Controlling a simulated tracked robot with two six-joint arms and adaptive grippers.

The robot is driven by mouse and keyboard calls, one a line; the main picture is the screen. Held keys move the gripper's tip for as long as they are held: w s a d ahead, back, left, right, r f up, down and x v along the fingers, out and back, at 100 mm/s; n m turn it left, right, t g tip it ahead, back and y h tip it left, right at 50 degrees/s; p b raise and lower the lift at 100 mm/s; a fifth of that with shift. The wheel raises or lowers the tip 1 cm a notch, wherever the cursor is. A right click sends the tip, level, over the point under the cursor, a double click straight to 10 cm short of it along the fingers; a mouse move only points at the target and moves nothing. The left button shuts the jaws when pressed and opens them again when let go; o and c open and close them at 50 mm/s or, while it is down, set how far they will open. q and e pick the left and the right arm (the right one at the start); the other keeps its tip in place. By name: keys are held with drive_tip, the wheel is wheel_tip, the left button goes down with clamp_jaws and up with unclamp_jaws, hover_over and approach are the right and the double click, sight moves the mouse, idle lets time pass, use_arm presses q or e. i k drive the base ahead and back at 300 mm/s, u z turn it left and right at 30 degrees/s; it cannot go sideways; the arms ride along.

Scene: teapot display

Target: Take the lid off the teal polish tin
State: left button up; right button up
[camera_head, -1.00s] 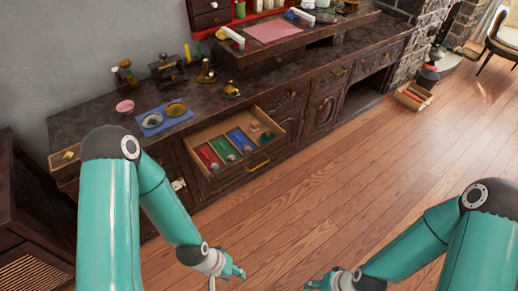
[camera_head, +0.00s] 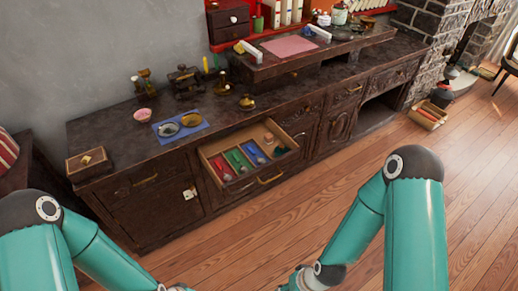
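No tin can be told for certain as the teal polish tin at this size. A small pale-teal jar (camera_head: 340,14) with a light top stands at the back of the raised shelf. On a blue mat (camera_head: 203,127) on the counter lie a grey round dish (camera_head: 168,129) and a gold round dish (camera_head: 191,119). My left gripper (camera_head: 178,288) barely shows at the bottom edge. My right gripper (camera_head: 294,283) is at the bottom edge, partly cut off. Both are in front of the cabinet, far from the counter objects; their fingers cannot be read.
An open drawer (camera_head: 270,179) with red, green and blue compartments juts from the dark cabinet (camera_head: 150,215). A pink bowl (camera_head: 143,115), brass pieces (camera_head: 247,102) and a wooden box (camera_head: 89,163) stand on the counter. A crate (camera_head: 427,117) sits on the floor at right. The wooden floor ahead is clear.

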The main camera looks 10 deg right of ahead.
sight(280, 150)
drive_tip(key=u, duration=0.1)
drive_tip(key=i, duration=1)
